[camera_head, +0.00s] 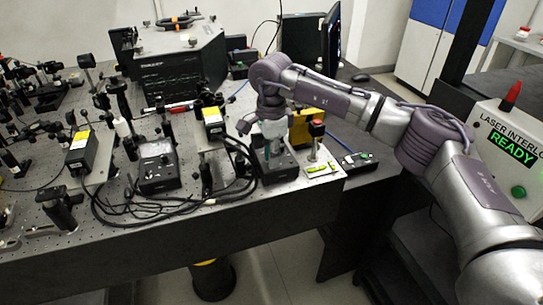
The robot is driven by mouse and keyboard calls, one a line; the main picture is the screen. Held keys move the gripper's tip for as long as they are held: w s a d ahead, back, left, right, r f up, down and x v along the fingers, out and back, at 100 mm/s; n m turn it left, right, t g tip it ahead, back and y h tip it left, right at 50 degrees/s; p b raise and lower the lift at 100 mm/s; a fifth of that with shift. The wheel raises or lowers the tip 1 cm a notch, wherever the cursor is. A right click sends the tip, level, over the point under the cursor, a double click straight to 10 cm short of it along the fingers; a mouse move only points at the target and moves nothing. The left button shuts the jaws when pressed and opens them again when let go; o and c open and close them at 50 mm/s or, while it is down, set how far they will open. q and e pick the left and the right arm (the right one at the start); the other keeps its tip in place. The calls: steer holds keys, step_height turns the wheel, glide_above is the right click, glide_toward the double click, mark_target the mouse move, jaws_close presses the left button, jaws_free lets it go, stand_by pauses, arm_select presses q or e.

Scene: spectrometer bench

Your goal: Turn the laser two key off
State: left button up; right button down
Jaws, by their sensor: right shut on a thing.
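My right gripper (268,148) points down over a small black control box (282,171) near the front right edge of the optical bench. It is shut at the top of this box, on what seems to be the laser two key. The key is too small and too covered by the fingers to show its angle. A similar black box with a meter face (158,168) stands further left. My left gripper is not in view.
Black cables (130,212) loop along the bench front. A large black unit (172,66) stands behind. The interlock panel (510,140) reads READY.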

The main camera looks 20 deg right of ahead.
steer(key=shift+w+r, duration=0.1)
stand_by(0.3)
steer(key=c, duration=1)
jaws_free()
step_height(320, 180, up, 12)
